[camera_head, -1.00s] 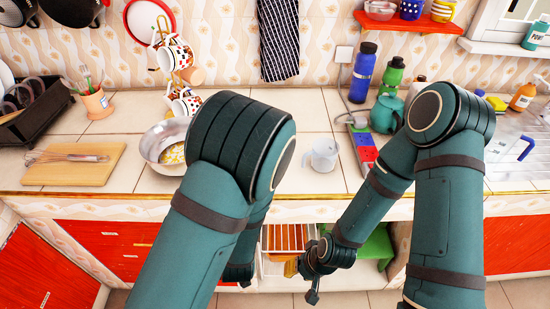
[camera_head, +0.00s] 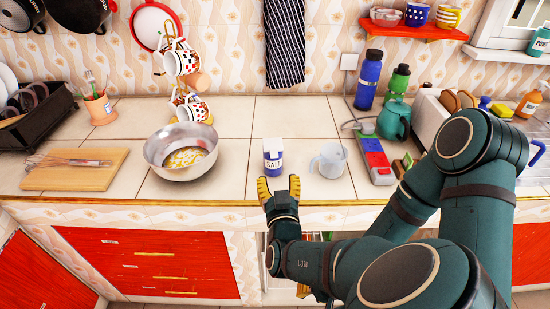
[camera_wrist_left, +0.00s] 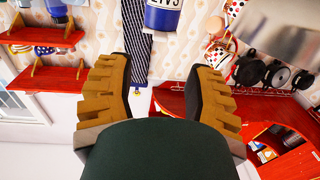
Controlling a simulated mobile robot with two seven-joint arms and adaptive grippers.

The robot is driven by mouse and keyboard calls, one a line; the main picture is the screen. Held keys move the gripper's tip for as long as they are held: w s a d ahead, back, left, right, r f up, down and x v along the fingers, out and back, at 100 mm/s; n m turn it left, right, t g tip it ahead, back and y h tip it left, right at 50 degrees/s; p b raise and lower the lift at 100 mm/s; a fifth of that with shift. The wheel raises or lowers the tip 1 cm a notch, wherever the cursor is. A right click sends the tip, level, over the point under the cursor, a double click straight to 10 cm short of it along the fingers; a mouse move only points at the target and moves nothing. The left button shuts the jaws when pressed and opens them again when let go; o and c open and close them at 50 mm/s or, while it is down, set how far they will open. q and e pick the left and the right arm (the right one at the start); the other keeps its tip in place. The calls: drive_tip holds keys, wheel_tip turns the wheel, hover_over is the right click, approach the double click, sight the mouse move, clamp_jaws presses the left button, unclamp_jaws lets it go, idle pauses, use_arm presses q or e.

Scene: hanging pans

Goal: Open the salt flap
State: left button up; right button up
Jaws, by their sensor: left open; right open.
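The salt box (camera_head: 273,157), white on top with a dark blue lower part and a "SALT" label, stands upright on the counter near its front edge. Its flap is too small to make out. My left gripper (camera_head: 280,188) is open and empty just in front of the box, with yellow ridged fingers. In the left wrist view the box (camera_wrist_left: 163,15) is upside down and cut off at the top edge, beyond the open fingers (camera_wrist_left: 163,68), apart from them. My right gripper (camera_head: 321,295) is lower, mostly hidden behind my left forearm.
A metal bowl (camera_head: 182,152) stands left of the salt, and a clear cup (camera_head: 329,160) close on its right. A power strip (camera_head: 374,154), teal kettle (camera_head: 394,118) and toaster (camera_head: 432,112) are farther right. The counter behind the salt is clear.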

sight(274, 156)
use_arm(q)
drive_tip(key=w, duration=0.6)
drive_tip(key=w+a, duration=0.1)
drive_tip(key=w, duration=0.2)
drive_tip(key=shift+w+b, duration=0.3)
drive_tip(key=shift+b, duration=0.1)
clamp_jaws()
